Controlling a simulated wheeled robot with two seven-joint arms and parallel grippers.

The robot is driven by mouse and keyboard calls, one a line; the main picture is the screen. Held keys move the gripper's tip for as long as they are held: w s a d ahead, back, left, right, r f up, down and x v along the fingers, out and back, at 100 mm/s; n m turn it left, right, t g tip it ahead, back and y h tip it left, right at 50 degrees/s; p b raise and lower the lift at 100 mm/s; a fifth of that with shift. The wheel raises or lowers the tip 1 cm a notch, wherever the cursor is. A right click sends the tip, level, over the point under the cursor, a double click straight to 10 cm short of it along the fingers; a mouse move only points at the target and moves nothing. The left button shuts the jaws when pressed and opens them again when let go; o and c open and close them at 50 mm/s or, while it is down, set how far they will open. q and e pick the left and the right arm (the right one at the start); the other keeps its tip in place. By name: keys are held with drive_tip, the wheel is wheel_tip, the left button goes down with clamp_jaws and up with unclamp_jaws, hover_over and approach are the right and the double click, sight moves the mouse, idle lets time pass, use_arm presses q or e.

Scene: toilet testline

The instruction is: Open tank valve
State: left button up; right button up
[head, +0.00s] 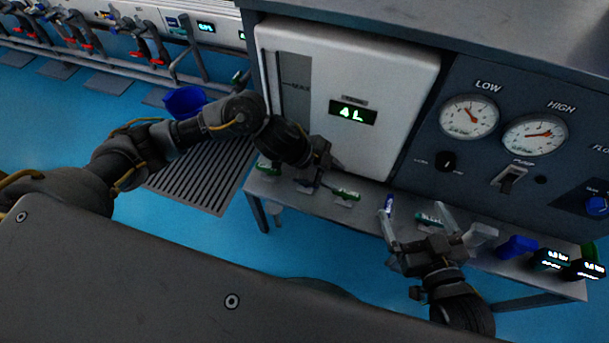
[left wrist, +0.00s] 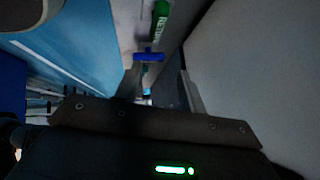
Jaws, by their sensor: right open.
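The white tank unit (head: 375,85) shows "4 L" on its display. Below it, a shelf carries several small valves or labels: a green one (head: 345,193), a blue upright one (head: 389,205) and a teal one (head: 429,218). I cannot tell which is the tank valve. My left gripper (head: 325,176) is beside the tank's lower edge, close to the green one. In the left wrist view a blue T-shaped handle (left wrist: 148,56) lies ahead, between the open fingers of my left gripper (left wrist: 158,82), not gripped. My right gripper (head: 416,222) is open and empty around the teal piece's area.
The dark panel with two pressure gauges (head: 469,117) and a pump switch (head: 509,178) stands at the right. A blue valve (head: 517,246) and small displays (head: 552,259) sit on the shelf's right end. A floor grate (head: 205,172) and blue bucket (head: 185,101) are at the left.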

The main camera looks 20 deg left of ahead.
use_arm(q)
drive_tip(key=a+g+y, duration=0.1)
drive_tip(key=a, duration=0.2)
drive_tip(key=w+a+f+y, duration=0.1)
drive_tip(key=a, duration=0.3)
drive_tip(key=w+a+g+y+b, duration=0.1)
drive_tip(key=a+y, duration=0.1)
drive_tip(key=a, duration=0.2)
drive_tip(key=shift+w+f+n+g, duration=0.2)
drive_tip(key=shift+f+n+g, duration=0.1)
drive_tip(key=b+x, duration=0.2)
drive_tip(key=x, duration=0.4)
drive_tip(key=shift+d+f, duration=0.2)
drive_tip(key=shift+f, duration=0.15)
drive_tip(key=shift+d+f, duration=0.15)
drive_tip(key=shift+f, duration=0.2)
use_arm(e)
wheel_tip(320, 180, up, 12)
drive_tip(key=s+t+y, duration=0.2)
drive_tip(key=t+y, duration=0.3)
drive_tip(key=t, duration=0.3)
drive_tip(key=shift+a+r+n+t, duration=0.25)
drive_tip(key=shift+a+n+t, duration=0.05)
drive_tip(key=shift+a+n, duration=0.1)
use_arm(q)
clamp_jaws()
